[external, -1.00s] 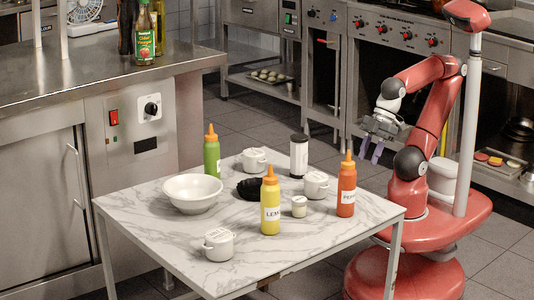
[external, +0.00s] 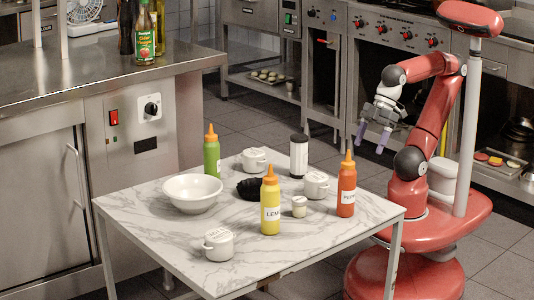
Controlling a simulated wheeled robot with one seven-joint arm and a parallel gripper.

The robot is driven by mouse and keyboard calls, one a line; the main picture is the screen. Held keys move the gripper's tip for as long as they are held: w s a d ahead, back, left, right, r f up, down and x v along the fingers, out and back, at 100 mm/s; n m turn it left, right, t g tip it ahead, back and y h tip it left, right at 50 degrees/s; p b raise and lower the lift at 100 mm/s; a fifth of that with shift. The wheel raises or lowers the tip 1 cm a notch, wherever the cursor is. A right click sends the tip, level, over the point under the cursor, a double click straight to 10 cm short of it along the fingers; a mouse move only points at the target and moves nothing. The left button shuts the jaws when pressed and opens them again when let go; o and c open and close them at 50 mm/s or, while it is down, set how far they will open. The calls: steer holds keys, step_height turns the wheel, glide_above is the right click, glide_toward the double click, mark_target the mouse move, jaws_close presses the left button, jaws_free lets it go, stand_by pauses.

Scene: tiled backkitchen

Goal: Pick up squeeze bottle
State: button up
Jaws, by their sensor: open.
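Three squeeze bottles with orange nozzles stand upright on the marble-topped table (external: 150,215). The yellow squeeze bottle (external: 270,208) is near the middle front. The red-orange squeeze bottle (external: 346,190) is at the right side, nearest my arm. The green squeeze bottle (external: 212,155) is at the back left. My gripper (external: 371,140) is open and empty, with its two purple fingers pointing down. In the picture it is above and to the right of the red-orange bottle, apart from it. The exact distance cannot be told.
A white bowl (external: 193,190), a dark rough object (external: 250,188), several white lidded pots such as one at the front (external: 218,245), a small jar (external: 299,206) and a white-and-black canister (external: 299,156) stand among the bottles. The table's right front is clear.

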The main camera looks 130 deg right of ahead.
steer(key=w+a+f+m+y+b, duration=0.2)
steer(key=a+m+y+b, duration=0.1)
steer(key=a+m+y, duration=0.15)
steer(key=m+t+y+b, duration=0.7)
steer(key=m+y+b, duration=0.1)
steer(key=m, duration=1.5)
glide_toward(348, 180)
step_height(348, 180, up, 3)
steer(key=w, duration=0.1)
steer(key=shift+n, duration=0.25)
steer(key=w+a+f, duration=0.1)
steer(key=w+a, duration=0.1)
steer(key=w+a+f, duration=0.1)
steer(key=a, duration=0.1)
steer(key=w+a+f, duration=0.1)
steer(key=w+a, duration=0.1)
steer(key=shift+w+a+f, duration=0.15)
steer(key=shift+w+a, duration=0.1)
steer(key=shift+w, duration=0.1)
steer(key=c, duration=1.2)
